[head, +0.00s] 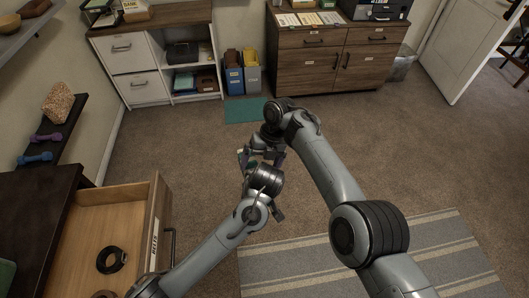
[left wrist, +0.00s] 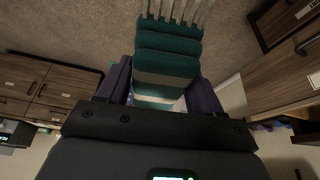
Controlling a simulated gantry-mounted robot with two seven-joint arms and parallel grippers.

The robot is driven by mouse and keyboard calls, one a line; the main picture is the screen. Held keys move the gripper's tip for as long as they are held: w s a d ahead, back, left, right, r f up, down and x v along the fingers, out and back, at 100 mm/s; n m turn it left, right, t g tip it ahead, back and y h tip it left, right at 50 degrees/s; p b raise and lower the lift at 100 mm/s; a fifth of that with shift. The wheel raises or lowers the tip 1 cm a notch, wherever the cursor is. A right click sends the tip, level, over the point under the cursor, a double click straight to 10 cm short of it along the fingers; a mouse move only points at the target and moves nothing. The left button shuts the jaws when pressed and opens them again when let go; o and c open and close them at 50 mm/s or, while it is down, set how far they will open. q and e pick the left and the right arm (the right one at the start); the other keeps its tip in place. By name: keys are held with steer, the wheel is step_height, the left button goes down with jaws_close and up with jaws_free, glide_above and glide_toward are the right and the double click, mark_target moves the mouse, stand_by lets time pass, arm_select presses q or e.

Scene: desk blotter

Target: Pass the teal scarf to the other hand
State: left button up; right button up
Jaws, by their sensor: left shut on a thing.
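The teal scarf (left wrist: 168,62) shows in the left wrist view as a folded bundle with pale grey stripes and a pale fringe at its far end. My left gripper (left wrist: 160,92) is shut on it, with one dark purple finger along each side. In the head view my left gripper (head: 246,160) is over the floor near the middle, and the scarf is mostly hidden there. My right gripper (head: 268,148) is close beside it, pointing down. Its fingertips are hidden among the arm parts, so I cannot tell whether it touches the scarf.
An open wooden drawer (head: 88,222) with a dark coiled belt (head: 111,260) is at the lower left. Blue and grey bins (head: 235,80) stand by the back cabinets, with a flat teal patch (head: 245,111) before them. A striped rug (head: 440,240) lies at right. The floor between is clear.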

steer(key=shift+x, duration=2.45)
arm_select(q)
steer(key=shift+r, duration=0.1)
arm_select(e)
steer(key=shift+d, duration=0.15)
steer(key=c, duration=1)
arm_select(q)
steer(key=o, duration=1.3)
arm_select(e)
steer(key=shift+c, duration=0.2)
